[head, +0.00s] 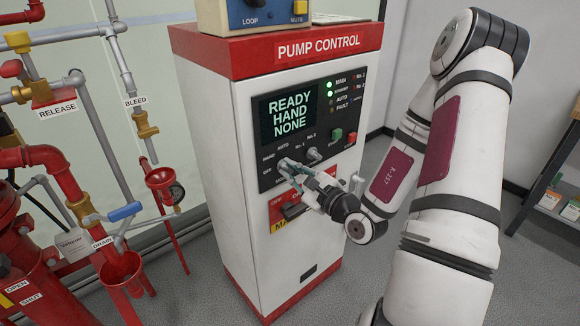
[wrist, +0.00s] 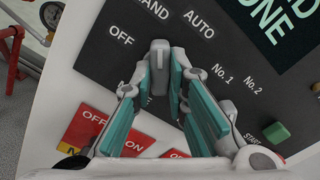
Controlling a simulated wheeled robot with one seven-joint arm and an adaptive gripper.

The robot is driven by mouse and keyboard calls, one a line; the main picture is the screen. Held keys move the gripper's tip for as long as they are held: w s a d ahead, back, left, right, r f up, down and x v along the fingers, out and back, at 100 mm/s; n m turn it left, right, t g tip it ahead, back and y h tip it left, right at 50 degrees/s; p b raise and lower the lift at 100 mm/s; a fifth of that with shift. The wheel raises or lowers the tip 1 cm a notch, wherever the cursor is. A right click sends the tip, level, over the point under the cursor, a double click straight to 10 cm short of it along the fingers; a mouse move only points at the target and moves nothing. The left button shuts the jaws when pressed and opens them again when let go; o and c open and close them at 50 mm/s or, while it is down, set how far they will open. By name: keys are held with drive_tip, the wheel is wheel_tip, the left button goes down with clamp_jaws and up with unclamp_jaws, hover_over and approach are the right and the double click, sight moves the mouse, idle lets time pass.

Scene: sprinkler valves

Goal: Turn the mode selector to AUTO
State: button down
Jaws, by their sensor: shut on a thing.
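The mode selector (wrist: 160,50) is a grey lever-like knob on the dark panel of the red and white pump control cabinet. It also shows in the head view (head: 284,164). In the wrist view, OFF (wrist: 121,36) lies to its upper left, HAND (wrist: 152,8) above, AUTO (wrist: 199,23) to its upper right. The knob's upper end points roughly toward HAND. My gripper (wrist: 161,76) is shut on the knob, one teal-padded finger on each side. The fingers hide part of the dial below. The display (head: 290,115) reads READY, HAND, NONE.
Right of the selector are a smaller No. 1/No. 2 switch (head: 314,154), a green START button (head: 336,135) and a red button (head: 351,138). A red and yellow labelled plate with a dark handle (head: 292,210) sits below. Red pipes and valves stand left.

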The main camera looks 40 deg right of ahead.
drive_tip(key=shift+m, duration=0.5)
drive_tip(key=shift+p, duration=0.35)
drive_tip(key=shift+m+p, duration=1)
drive_tip(key=shift+m, duration=0.7)
drive_tip(key=shift+m+p, duration=1.1)
drive_tip(key=shift+m, duration=0.6)
drive_tip(key=c, duration=1.5)
unclamp_jaws()
